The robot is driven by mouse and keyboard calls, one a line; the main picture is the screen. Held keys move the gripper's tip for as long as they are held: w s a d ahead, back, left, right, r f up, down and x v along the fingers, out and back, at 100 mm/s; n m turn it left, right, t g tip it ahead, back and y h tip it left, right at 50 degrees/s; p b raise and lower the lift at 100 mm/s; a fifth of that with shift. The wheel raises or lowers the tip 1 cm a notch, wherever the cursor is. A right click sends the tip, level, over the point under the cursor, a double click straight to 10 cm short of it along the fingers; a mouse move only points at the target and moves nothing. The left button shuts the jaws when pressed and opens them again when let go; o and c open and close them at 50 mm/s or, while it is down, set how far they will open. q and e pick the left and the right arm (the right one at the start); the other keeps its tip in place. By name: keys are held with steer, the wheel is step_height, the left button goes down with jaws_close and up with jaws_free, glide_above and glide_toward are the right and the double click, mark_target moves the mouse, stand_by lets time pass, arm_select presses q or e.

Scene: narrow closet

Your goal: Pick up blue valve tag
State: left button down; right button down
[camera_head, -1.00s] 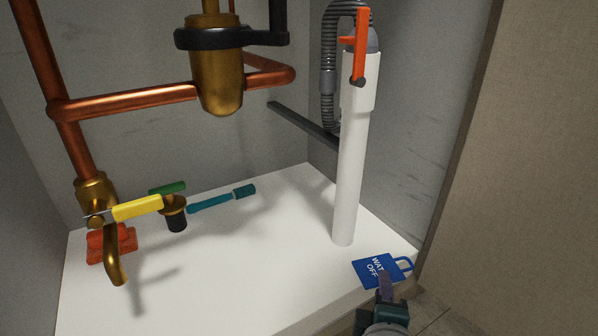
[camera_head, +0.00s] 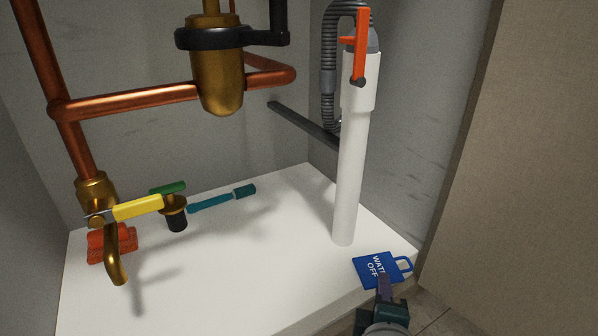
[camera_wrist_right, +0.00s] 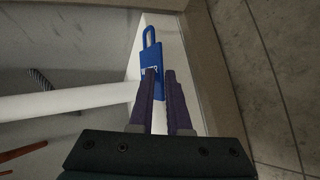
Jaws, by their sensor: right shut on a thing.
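The blue valve tag (camera_head: 368,264), a flat plate with white lettering and a loop handle, is at the right front corner of the white shelf. My right gripper (camera_head: 383,279) reaches it from the front and is shut on its near edge. In the right wrist view the tag (camera_wrist_right: 156,57) extends beyond the purple fingers (camera_wrist_right: 161,75), its loop pointing away. The fingers hide part of the lettering. I cannot tell whether the tag is clear of the shelf. My left gripper is not in view.
A white pipe (camera_head: 350,180) with an orange-handled valve (camera_head: 359,60) stands just left of the tag. The closet wall edge (camera_head: 455,170) is close on the right. A teal brush (camera_head: 220,199), yellow handle (camera_head: 138,208) and red object (camera_head: 121,243) are farther left. The shelf middle (camera_head: 240,270) is clear.

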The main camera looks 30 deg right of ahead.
steer(key=shift+s+f, duration=0.1)
steer(key=shift+f, duration=0.05)
steer(key=r+p+v, duration=0.1)
steer(key=p+v, duration=0.7)
steer(key=v, duration=0.8)
steer(key=shift+w+d+r, duration=0.15)
steer(key=shift+w+r, duration=0.1)
steer(key=shift+w, duration=0.1)
stand_by(0.3)
